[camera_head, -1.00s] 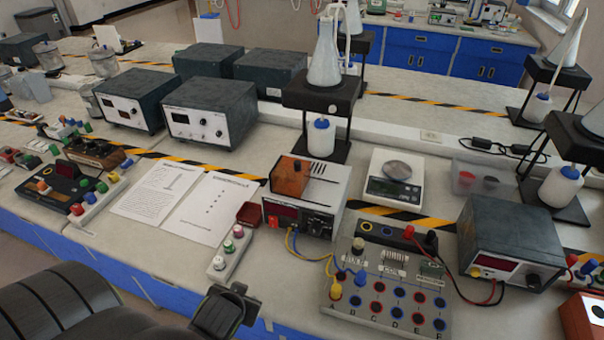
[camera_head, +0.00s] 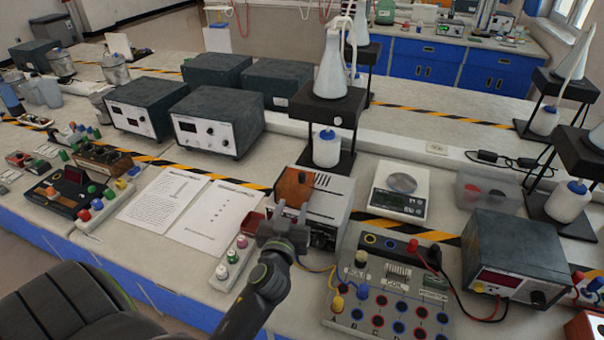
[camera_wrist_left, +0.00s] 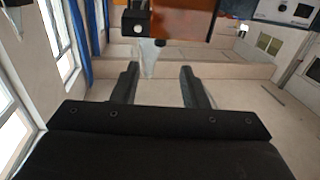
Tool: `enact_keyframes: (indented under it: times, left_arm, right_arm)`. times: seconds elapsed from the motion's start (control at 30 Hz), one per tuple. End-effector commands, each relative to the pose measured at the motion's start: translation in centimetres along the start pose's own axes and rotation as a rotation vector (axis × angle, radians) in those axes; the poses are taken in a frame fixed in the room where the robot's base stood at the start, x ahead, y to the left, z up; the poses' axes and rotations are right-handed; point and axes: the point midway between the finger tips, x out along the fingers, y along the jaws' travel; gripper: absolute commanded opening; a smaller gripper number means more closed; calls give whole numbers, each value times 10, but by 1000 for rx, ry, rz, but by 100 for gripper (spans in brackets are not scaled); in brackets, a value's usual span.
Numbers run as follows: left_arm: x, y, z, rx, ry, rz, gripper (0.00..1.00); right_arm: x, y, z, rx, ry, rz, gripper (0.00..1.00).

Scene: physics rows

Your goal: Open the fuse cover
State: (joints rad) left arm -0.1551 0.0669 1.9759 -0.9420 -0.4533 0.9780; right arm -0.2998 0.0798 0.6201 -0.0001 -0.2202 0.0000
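The fuse cover seems to be the orange-brown panel (camera_head: 293,187) at the left of the top of the white instrument box (camera_head: 327,200). In the left wrist view an orange-brown part (camera_wrist_left: 182,26) shows at the top edge, beyond the fingertips. My left gripper (camera_head: 291,209) is in front of the instrument, just below the panel in the head view, and hides much of its front face. The two fingers (camera_wrist_left: 160,72) are apart with nothing held between them. I cannot tell whether they touch the panel. My right gripper is not in view.
A socket board (camera_head: 386,318) with wires stands to the right of my arm. A scale (camera_head: 400,203) and a dark power supply (camera_head: 512,240) stand further right. Papers (camera_head: 215,213) and a strip with coloured knobs (camera_head: 230,262) lie to the left.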

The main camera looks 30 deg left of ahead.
Motion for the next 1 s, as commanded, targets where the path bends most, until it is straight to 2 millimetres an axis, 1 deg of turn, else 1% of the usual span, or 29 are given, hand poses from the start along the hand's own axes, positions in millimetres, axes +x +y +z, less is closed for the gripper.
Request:
enact_keyframes:
  times: [0.03, 0.2, 0.4, 0.6, 0.8, 1.0]
  left_arm:
    - [12, 0, -4, 4, 2, 1, 40]
    - [44, -1, -4, 3, 1, -1, 40]
    - [79, -1, -2, 2, -1, -2, 40]
    - [108, -1, -2, 2, -1, -2, 40]
    - [125, -1, 0, 1, -2, -2, 40]
    - [130, -1, 0, 0, -1, -2, 40]
  right_arm:
    - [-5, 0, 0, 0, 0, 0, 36]
    - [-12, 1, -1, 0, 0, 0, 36]
    - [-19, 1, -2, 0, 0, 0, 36]
    - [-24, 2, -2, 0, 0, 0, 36]
    - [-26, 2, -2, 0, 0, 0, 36]
    - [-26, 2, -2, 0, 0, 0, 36]
